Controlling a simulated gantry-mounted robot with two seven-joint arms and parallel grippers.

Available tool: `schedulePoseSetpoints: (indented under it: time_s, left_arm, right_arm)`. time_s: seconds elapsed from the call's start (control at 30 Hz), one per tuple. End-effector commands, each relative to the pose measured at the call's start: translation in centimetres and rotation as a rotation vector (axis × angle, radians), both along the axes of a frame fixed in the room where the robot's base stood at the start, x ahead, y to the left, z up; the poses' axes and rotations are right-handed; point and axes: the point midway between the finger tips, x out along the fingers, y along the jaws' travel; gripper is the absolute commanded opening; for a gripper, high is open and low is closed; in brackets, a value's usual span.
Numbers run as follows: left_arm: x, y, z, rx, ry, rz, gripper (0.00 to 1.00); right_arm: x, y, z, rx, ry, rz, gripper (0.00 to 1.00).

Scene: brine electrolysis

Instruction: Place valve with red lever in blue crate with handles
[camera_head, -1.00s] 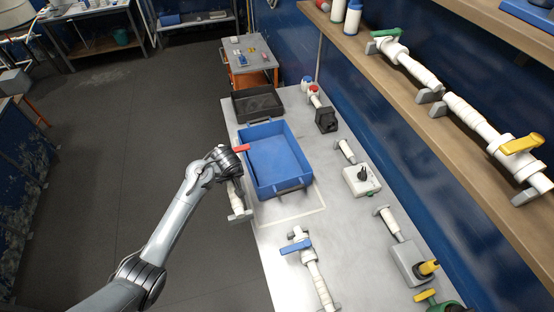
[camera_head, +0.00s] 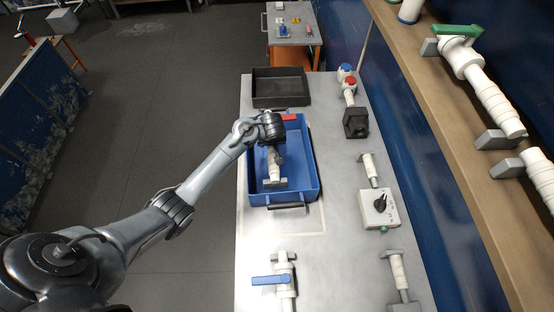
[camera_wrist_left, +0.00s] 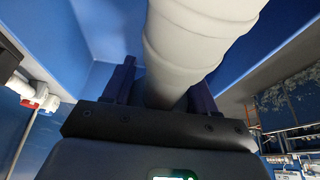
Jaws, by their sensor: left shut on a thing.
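The valve with the red lever is a white pipe piece (camera_head: 274,170) with a grey foot. Its red lever (camera_head: 289,117) shows just beyond my left gripper (camera_head: 275,146) in the head view. The gripper is shut on the valve and holds it over the blue crate with handles (camera_head: 312,165), inside the outline of its walls. I cannot tell whether the valve touches the crate floor. In the left wrist view the white pipe (camera_wrist_left: 190,50) lies between my left gripper's fingers (camera_wrist_left: 160,92), with blue walls around. My right gripper is not in view.
A black tray (camera_head: 280,104) stands behind the crate. A blue-lever valve (camera_head: 284,285) lies on the table in front. A box with a black knob (camera_head: 379,207) and other fittings line the right side. A wooden shelf (camera_head: 455,150) with pipework overhangs the right.

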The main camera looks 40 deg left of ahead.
Motion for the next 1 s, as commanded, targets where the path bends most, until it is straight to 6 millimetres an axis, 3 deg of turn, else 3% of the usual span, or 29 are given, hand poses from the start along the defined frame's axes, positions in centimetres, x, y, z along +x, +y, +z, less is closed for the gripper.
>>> schedulePoseSetpoints:
  time_s: [0.2, 0.47, 0.7, 1.0]
  left_arm:
    - [-0.1, 0.1, -3.6, 0.002, 0.002, 0.0, 0.13]
    - [0.0, 0.0, -5.1, 0.0, 0.0, 0.0, 0.13]
    - [0.0, 0.1, -7.9, 0.001, 0.001, 0.001, 0.13]
    - [0.0, 0.0, -8.4, 0.0, -0.002, 0.001, 0.13]
  right_arm:
    - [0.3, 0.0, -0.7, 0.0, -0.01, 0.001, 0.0]
    - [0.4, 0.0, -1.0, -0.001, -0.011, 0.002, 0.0]
    - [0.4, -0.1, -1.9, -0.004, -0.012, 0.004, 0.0]
    - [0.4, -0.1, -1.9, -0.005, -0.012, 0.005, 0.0]
